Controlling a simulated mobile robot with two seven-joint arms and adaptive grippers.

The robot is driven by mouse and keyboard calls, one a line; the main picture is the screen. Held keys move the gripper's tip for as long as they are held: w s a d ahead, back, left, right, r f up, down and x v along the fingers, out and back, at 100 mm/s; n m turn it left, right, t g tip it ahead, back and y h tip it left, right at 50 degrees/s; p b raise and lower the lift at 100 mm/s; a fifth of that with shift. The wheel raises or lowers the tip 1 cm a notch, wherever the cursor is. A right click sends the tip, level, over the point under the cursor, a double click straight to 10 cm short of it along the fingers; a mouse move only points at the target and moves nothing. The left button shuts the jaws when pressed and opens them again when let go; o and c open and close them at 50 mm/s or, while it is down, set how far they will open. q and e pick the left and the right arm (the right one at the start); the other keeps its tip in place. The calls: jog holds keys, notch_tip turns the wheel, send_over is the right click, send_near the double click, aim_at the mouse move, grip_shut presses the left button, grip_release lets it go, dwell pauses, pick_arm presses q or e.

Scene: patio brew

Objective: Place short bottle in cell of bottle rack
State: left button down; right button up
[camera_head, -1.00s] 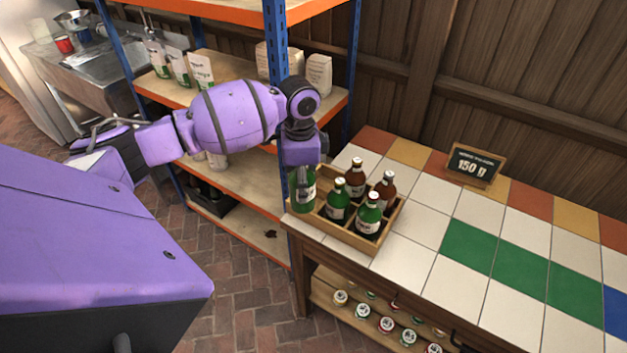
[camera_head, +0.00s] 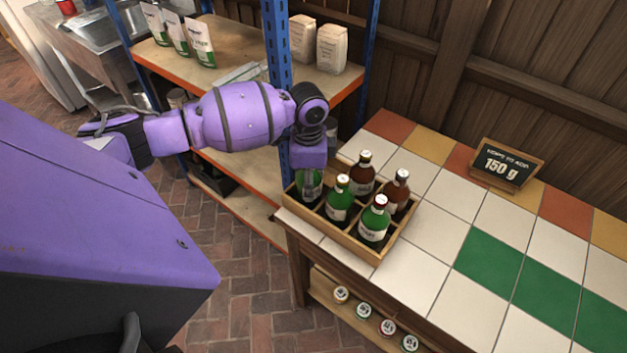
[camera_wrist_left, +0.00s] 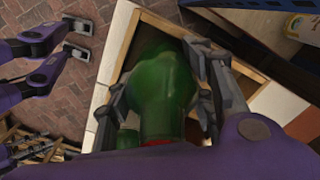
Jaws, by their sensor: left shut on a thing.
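A short green bottle (camera_head: 309,187) with a pale label is upright at the left corner cell of the wooden bottle rack (camera_head: 345,241). My left gripper (camera_head: 309,172) is shut around its upper part from above. The left wrist view shows the green bottle (camera_wrist_left: 163,85) between the two fingers (camera_wrist_left: 160,90), framed by the cell's wooden edges. Its base looks to be within the cell; I cannot tell whether it touches the floor. The rack also holds two green bottles (camera_head: 374,222) and two brown bottles (camera_head: 361,174). My right gripper (camera_wrist_left: 62,48) shows in the wrist view with fingers apart, empty.
The rack stands on the tiled counter's (camera_head: 410,258) left end, beside a shelf unit with a blue post (camera_head: 277,50). A small 150 g sign (camera_head: 506,165) stands at the back. The tiles to the right are clear. Several capped jars (camera_head: 363,311) sit below.

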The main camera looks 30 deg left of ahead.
pick_arm(q)
jog(key=shift+s+d+r, duration=0.1)
jog(key=shift+s+r, duration=0.2)
jog(key=shift+r, duration=0.05)
jog(key=shift+w+f, duration=0.25)
jog(key=shift+f, duration=0.05)
jog(key=c, duration=1.2)
grip_release()
jog(key=o, duration=0.4)
jog(key=shift+s, duration=0.1)
jog(key=shift+c, duration=0.2)
notch_tip(320, 180, up, 12)
jog(key=shift+r+p, duration=0.15)
jog(key=shift+p, duration=0.3)
